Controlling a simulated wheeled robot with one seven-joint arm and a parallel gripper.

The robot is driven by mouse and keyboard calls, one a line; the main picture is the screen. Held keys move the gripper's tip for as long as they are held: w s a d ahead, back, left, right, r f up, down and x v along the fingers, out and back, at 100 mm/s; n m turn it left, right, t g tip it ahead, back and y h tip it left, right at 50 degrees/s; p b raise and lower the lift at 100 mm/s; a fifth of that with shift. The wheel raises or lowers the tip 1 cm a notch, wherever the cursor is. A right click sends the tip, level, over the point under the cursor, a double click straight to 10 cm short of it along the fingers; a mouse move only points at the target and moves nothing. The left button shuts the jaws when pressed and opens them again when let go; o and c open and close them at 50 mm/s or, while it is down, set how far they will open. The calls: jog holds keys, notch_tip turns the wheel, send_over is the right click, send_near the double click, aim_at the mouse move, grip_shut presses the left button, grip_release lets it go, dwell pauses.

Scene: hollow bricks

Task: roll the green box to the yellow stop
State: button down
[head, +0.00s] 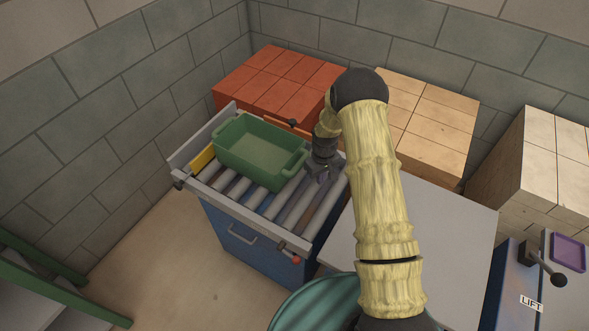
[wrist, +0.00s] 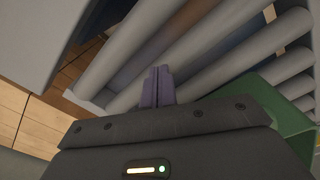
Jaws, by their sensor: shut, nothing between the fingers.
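The green box (head: 262,150) is an open, empty tub with end handles. It sits upright on the roller conveyor, toward the left end. The yellow stop (head: 203,158) is a bar across the left end of the rollers, close to the box's left side; I cannot tell whether they touch. My gripper (head: 322,175) is over the rollers just right of the box. In the wrist view its purple fingers (wrist: 158,87) are shut together and empty, and part of the green box (wrist: 277,105) shows at the right. I cannot tell whether the gripper touches the box.
Bare grey rollers (head: 306,201) lie right of the box. The conveyor stands on a blue cabinet (head: 245,240) with a red knob (head: 295,259) at its front corner. Orange blocks (head: 277,80) and tan blocks (head: 430,125) are stacked behind. A bare grey tabletop (head: 450,215) is at right.

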jog(key=shift+r+p, duration=1.3)
jog(key=shift+r, duration=1.3)
jog(key=s+d+r+m+t, duration=0.1)
jog(key=s+r, duration=0.3)
jog(key=r, duration=0.4)
jog(key=s+d+r+m, duration=0.1)
jog(key=s+r, duration=0.4)
jog(key=r, duration=0.3)
jog(key=s+r+m, duration=0.1)
jog(key=s+r, duration=0.3)
jog(key=s, duration=0.3)
jog(key=s+r+m+t, duration=0.1)
jog(key=s+r+m, duration=0.1)
jog(key=s+r, duration=0.3)
jog(key=s, duration=0.3)
jog(key=shift+s+d+t, duration=0.2)
jog(key=shift+d+t, duration=0.1)
jog(key=shift+d, duration=0.1)
